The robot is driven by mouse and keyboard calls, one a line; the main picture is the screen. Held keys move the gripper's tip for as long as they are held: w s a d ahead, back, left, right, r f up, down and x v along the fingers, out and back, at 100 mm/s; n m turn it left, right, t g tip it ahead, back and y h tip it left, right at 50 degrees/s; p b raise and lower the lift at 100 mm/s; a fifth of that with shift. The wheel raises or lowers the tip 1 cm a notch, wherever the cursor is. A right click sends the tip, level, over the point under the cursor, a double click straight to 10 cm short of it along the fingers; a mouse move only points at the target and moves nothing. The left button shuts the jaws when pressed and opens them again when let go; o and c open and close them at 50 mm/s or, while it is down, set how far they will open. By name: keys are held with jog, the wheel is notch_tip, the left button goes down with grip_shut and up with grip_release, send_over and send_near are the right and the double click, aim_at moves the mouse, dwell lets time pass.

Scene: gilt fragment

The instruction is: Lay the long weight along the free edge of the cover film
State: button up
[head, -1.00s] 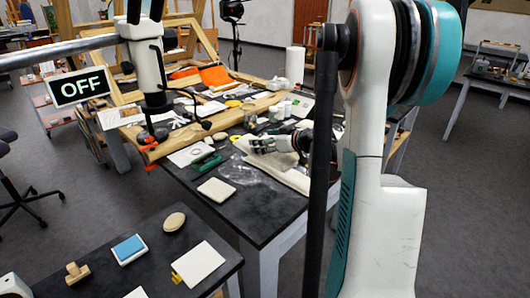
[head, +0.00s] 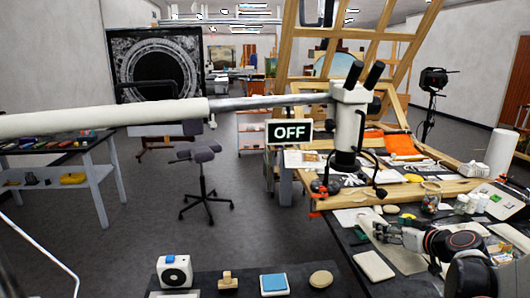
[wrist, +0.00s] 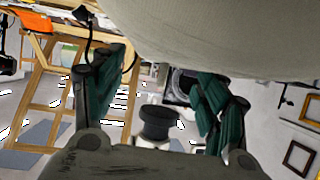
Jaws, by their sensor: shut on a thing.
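A large pale beige rounded body, which I take to be the long weight (wrist: 190,35), fills the top of the wrist view. Its ends are out of that frame. In the head view my gripper (head: 384,233) is low over the dark worktable at the right, by a long pale beige strip (head: 402,258). I cannot tell whether that strip is the weight or something under it. The clear cover film cannot be made out now.
A white pad (head: 373,265) lies left of my gripper. A microscope (head: 347,120) on a boom stands behind, near a wooden beam. Jars (head: 465,203) and a white roll (head: 501,152) crowd the back right. A front bench holds a blue pad (head: 273,284) and a stamp.

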jog(key=s+a+n+y, duration=0.1)
jog(key=s+a, duration=0.1)
jog(key=a, duration=1.7)
jog(key=shift+s+a+f+y, duration=0.3)
jog(key=shift+a+y, duration=0.1)
jog(key=shift+a, duration=0.1)
